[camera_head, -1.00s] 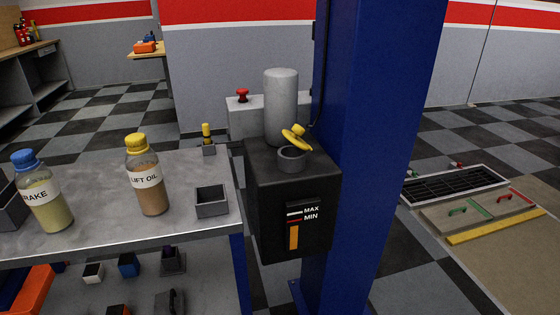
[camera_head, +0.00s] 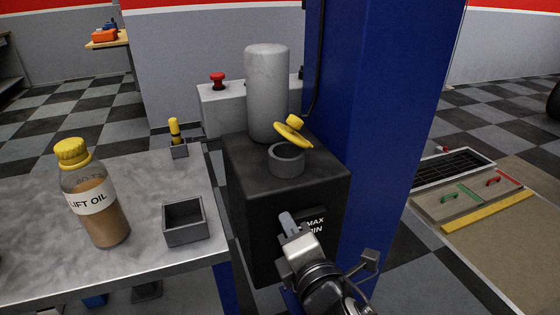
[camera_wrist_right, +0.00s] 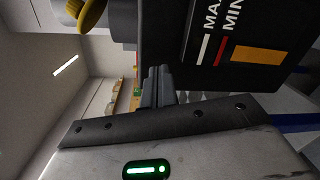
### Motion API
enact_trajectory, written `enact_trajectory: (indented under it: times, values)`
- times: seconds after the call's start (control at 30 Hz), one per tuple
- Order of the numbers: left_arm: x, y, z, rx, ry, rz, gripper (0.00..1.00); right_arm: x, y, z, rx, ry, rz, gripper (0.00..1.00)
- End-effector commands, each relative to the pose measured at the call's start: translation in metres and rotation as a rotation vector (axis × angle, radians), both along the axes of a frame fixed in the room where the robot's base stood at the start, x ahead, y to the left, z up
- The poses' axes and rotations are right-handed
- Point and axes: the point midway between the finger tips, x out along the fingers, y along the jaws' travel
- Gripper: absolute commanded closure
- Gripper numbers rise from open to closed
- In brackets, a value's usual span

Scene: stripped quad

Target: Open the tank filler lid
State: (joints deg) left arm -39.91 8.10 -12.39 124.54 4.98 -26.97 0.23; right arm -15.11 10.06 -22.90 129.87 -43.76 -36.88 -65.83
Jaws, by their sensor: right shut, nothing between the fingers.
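The yellow filler lid (camera_head: 294,133) stands tilted up at the back of the round grey filler neck (camera_head: 286,160) on top of the black tank (camera_head: 240,195). The neck's mouth shows uncovered. The lid's yellow edge also shows at the top left of the right wrist view (camera_wrist_right: 92,14). My right gripper (camera_head: 287,220) is shut and empty, in front of the tank's face and below the neck, partly covering the level gauge. Its closed fingers show in the right wrist view (camera_wrist_right: 158,84), apart from the lid. My left gripper is not in view.
A blue post (camera_head: 370,110) stands right behind the tank, and a grey cylinder (camera_head: 267,95) rises behind the neck. On the bench (camera_head: 150,255) at left are a lift oil bottle (camera_head: 95,212) and an empty grey holder (camera_head: 184,222).

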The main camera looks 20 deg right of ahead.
Motion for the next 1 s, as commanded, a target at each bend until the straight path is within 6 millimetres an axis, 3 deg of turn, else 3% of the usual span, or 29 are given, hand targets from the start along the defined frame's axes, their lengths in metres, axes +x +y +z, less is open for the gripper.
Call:
enact_trajectory:
  times: [0.03, 0.1, 0.27, 0.53, 0.8, 1.0]
  values:
    - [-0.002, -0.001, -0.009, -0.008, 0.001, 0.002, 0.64, 0.005, -0.002, 0.017, -0.162, -0.078, -0.019, 1.00]
    - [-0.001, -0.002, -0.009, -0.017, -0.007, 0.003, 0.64, 0.008, -0.004, 0.041, -0.361, -0.152, -0.059, 1.00]
    - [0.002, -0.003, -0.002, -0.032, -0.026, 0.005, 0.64, 0.009, -0.008, 0.073, -0.599, -0.232, -0.132, 1.00]
    - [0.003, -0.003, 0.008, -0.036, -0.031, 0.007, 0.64, 0.045, -0.013, 0.086, -0.629, -0.238, -0.143, 1.00]
    - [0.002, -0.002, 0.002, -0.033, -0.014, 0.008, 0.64, 0.089, -0.018, 0.094, -0.626, -0.236, -0.141, 1.00]
    - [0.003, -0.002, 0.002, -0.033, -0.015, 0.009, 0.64, 0.103, -0.020, 0.095, -0.625, -0.233, -0.141, 1.00]
